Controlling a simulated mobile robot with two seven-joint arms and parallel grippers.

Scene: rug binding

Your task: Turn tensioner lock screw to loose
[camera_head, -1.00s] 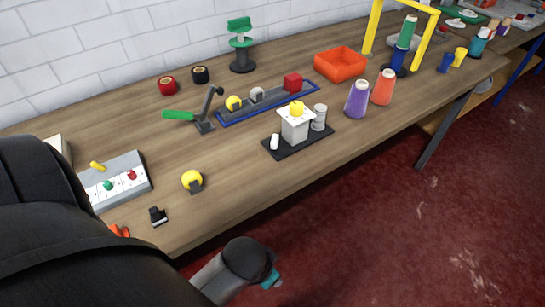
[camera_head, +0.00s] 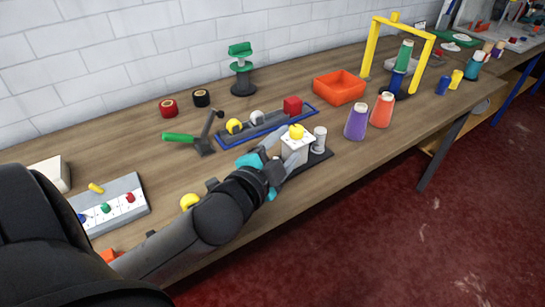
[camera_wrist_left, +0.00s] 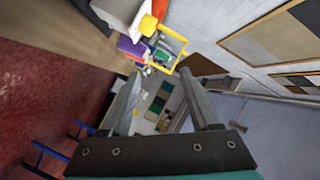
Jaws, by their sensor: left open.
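The yellow knob (camera_head: 296,131), which I take for the tensioner lock screw, sits on top of a white block (camera_head: 298,149). The block stands on a dark base (camera_head: 318,158) beside a grey cylinder (camera_head: 320,138). My left gripper (camera_head: 281,151) is open, with its fingers close to the left side of the block and below the knob. I cannot tell whether they touch the block. In the left wrist view the yellow knob (camera_wrist_left: 149,24) and white block (camera_wrist_left: 115,12) show at the top, beyond the open fingers (camera_wrist_left: 161,78). My right gripper is not in view.
A blue-edged tray (camera_head: 245,133) and a green-handled lever (camera_head: 182,137) lie behind my left arm. Purple (camera_head: 356,122) and orange (camera_head: 382,110) cones stand to the right. An orange bin (camera_head: 339,88) and yellow frame (camera_head: 428,60) are farther back. The front table edge is close.

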